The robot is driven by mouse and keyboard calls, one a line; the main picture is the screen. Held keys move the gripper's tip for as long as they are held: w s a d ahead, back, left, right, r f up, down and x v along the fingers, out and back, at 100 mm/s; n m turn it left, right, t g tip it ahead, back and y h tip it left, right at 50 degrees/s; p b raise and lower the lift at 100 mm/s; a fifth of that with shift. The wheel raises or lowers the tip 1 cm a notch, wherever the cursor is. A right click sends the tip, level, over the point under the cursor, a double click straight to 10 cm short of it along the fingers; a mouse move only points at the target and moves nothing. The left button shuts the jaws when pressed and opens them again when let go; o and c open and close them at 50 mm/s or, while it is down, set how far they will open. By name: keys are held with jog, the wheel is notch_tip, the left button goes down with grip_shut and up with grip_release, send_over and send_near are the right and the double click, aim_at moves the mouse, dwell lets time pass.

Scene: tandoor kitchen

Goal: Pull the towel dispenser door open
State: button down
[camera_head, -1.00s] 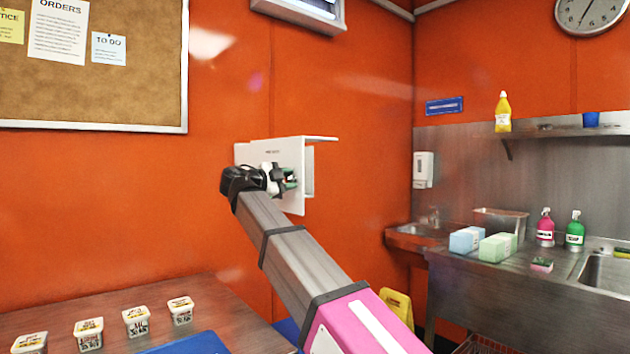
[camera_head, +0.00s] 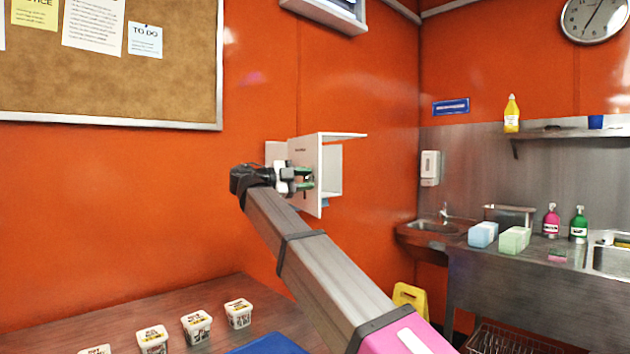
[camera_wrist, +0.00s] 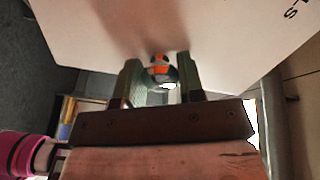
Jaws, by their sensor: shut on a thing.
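The white towel dispenser (camera_head: 276,152) is mounted on the orange wall in the middle of the head view. Its white door (camera_head: 306,158) stands out from the wall, with a hollow side showing at the right. My gripper (camera_head: 304,180) is at the door's front face, shut on the door handle. In the wrist view the white door (camera_wrist: 95,30) fills the top. The handle (camera_wrist: 160,68) shows between my two fingers (camera_wrist: 162,85), with orange and dark patches on it. My fingers partly hide the handle in the head view.
A table with several labelled tubs (camera_head: 197,326) and a blue item (camera_head: 268,345) lies below left. A steel counter with boxes and bottles (camera_head: 551,222) is at the right. A corkboard (camera_head: 110,80) hangs upper left.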

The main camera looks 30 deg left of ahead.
dwell(0.3)
jog(key=c, duration=0.7)
grip_release()
jog(key=shift+f, duration=0.1)
jog(key=shift+c, duration=0.2)
jog(key=v, duration=1)
jog(key=shift+s+a, duration=0.3)
